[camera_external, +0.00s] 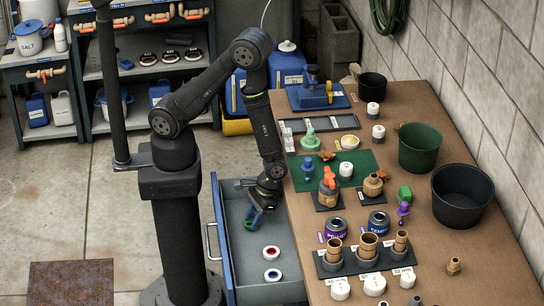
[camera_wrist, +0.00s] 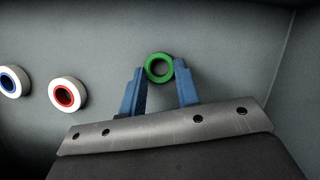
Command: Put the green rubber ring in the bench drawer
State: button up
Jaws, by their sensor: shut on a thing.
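In the wrist view the green rubber ring (camera_wrist: 159,68) sits between the two blue fingertips of my gripper (camera_wrist: 159,75), which is shut on it. Grey drawer floor lies beyond the ring. In the external view my gripper (camera_external: 254,218) is inside the outline of the open bench drawer (camera_external: 234,228), toward its left side. The ring is too small to make out there. I cannot tell whether the ring touches the drawer floor.
Two white rings lie in the drawer, one with a red centre (camera_external: 271,253) and one with a blue centre (camera_external: 272,275). The bench top (camera_external: 440,240) right of the drawer holds many fittings, a green bucket (camera_external: 420,148) and a black bucket (camera_external: 461,195). Drawer floor around my gripper is clear.

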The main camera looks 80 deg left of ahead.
jog(key=shift+f, duration=0.15)
jog(key=o, duration=0.9)
jog(key=shift+o, duration=0.2)
notch_tip(320, 180, up, 10)
jog(key=w, duration=0.1)
jog(key=shift+a, duration=0.2)
jog(key=f, duration=0.6)
jog(key=s+f, duration=0.1)
jog(key=f, duration=0.3)
jog(key=shift+d, duration=0.2)
jog(key=shift+r, duration=0.15)
